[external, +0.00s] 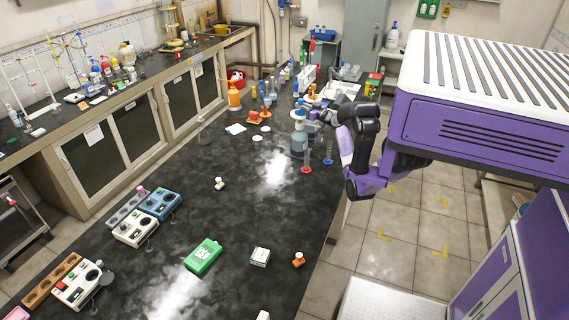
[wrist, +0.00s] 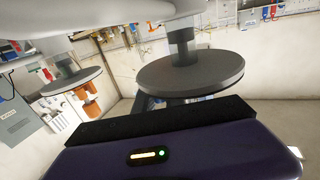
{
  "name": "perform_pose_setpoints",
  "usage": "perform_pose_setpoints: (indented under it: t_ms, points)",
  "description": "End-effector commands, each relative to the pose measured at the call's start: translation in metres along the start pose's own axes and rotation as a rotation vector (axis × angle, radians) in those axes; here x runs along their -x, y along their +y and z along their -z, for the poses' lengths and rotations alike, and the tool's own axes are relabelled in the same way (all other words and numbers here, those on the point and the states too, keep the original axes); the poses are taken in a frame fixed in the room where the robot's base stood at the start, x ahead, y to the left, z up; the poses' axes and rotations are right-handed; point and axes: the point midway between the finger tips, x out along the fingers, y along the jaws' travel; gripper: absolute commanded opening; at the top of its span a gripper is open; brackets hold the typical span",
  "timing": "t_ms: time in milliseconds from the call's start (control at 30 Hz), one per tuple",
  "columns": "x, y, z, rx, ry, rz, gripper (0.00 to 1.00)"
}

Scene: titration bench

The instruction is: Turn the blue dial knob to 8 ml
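A grey-blue bottle (external: 299,143) with a dispenser-like top (external: 299,118) stands upright on the dark bench near its right edge. No blue dial knob or ml scale can be made out on it at this size. My gripper (external: 318,121) is just right of the bottle top, at the end of my purple and black arm. Contact with the top cannot be told. In the wrist view a dark purple housing with a small lit indicator fills the bottom, and two grey discs (wrist: 190,75) (wrist: 72,82) show above it. No fingertips can be made out there.
A blue box with knobs (external: 160,203) and a white control box (external: 135,228) stand at the bench's left edge. A clear cylinder on a blue base (external: 328,156) and a red-based one (external: 306,169) stand close below my gripper. Mid-bench is mostly clear.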

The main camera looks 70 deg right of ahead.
Motion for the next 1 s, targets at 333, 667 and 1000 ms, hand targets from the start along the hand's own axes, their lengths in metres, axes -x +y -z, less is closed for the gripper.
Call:
perform_pose_setpoints:
  t_ms: [333,667,1000]
  points:
    - [0.0008,-0.0004,0.0003,-0.003,-0.003,-0.024,0.00]
    - [0.0043,0.0023,-0.0006,-0.002,-0.001,-0.111,0.00]
    - [0.0044,0.0026,-0.0006,-0.002,0.000,-0.111,0.21]
